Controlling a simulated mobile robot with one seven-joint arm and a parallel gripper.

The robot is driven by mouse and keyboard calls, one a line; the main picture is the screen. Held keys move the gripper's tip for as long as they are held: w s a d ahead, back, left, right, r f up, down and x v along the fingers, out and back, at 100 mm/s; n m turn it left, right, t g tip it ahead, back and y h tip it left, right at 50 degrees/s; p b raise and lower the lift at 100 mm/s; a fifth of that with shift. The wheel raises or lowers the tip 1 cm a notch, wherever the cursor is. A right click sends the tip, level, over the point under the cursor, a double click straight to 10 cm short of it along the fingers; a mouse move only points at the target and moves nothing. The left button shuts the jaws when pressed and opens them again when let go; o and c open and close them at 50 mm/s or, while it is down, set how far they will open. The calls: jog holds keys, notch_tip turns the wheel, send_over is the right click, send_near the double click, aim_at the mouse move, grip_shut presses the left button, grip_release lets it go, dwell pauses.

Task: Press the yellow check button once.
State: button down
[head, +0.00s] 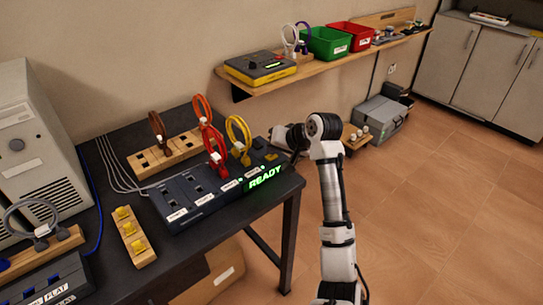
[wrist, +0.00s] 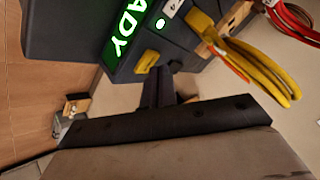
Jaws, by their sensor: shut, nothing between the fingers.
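The yellow check button (wrist: 147,62) sits on the end of a dark console (wrist: 62,30), beside the lit green READY display (wrist: 122,30) in the wrist view. In the head view the small yellow button (head: 271,156) shows at the right end of the console (head: 190,205), above the READY display (head: 265,177). My gripper (wrist: 160,75) is shut and empty. Its fingertips look close to the button in the wrist view; I cannot tell whether they touch it. In the head view my dark gripper (head: 291,160) is at the console's right end, partly hidden by my arm.
Red cables (head: 215,150) and a yellow cable (head: 239,135) stand up from the console. A wooden block with yellow pieces (head: 127,252) is to the left. A shelf (head: 232,77) with a black-yellow device (head: 260,67) and bins is behind. Floor right of the table is open.

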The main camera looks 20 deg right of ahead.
aim_at(275, 160)
jog(key=shift+f, duration=0.45)
dwell(0.6)
jog(key=shift+r, duration=0.1)
jog(key=shift+r+p, duration=0.75)
jog(key=shift+p, duration=0.05)
notch_tip(275, 160, up, 5)
jog(key=p, duration=0.4)
jog(key=shift+r+p, duration=0.1)
jog(key=shift+p, duration=0.25)
dwell(0.5)
